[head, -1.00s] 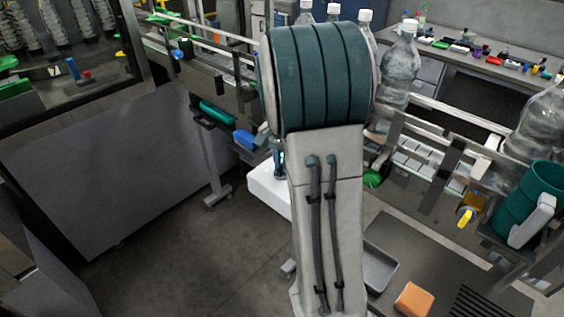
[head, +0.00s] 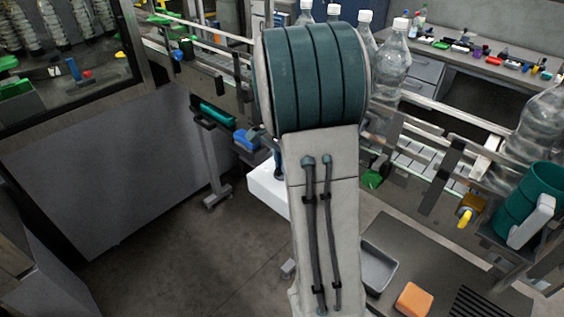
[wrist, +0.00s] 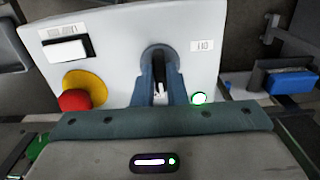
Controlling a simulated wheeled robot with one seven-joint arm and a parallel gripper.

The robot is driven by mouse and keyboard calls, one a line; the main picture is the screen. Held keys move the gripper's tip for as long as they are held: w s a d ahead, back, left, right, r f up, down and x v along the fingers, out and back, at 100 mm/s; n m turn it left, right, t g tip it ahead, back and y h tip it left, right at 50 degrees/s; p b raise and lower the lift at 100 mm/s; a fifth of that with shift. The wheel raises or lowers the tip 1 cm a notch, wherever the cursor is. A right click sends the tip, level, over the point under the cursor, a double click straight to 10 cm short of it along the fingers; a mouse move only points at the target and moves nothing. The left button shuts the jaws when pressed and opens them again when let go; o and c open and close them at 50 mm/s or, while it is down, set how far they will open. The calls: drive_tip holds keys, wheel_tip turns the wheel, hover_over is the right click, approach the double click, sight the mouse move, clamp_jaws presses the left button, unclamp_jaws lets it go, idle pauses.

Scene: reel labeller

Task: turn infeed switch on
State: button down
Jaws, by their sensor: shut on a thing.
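In the wrist view a light grey control panel (wrist: 115,35) faces me. The switch (wrist: 157,53) has a round dark base with a black knob in its middle. My gripper (wrist: 159,88) has its two blue fingers on either side of the knob, shut on it. The fingers hide part of the knob, so its exact angle is hard to read. A green lamp (wrist: 199,99) is lit at the right below a small label. In the head view my arm hides most of the gripper and switch; a white box (head: 267,192) shows beside it.
A red emergency button (wrist: 75,100) on a yellow ring and a white rocker-like part (wrist: 67,49) sit left of the switch. A conveyor (head: 412,150) carries clear bottles (head: 392,62) behind my arm. An orange block (head: 413,299) lies at lower right.

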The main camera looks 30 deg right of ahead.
drive_tip(key=c, duration=1.5)
unclamp_jaws()
drive_tip(key=shift+o, duration=0.2)
drive_tip(key=shift+r, duration=0.1)
wheel_tip(320, 180, up, 14)
drive_tip(key=b, duration=0.1)
drive_tip(key=shift+f, duration=0.2)
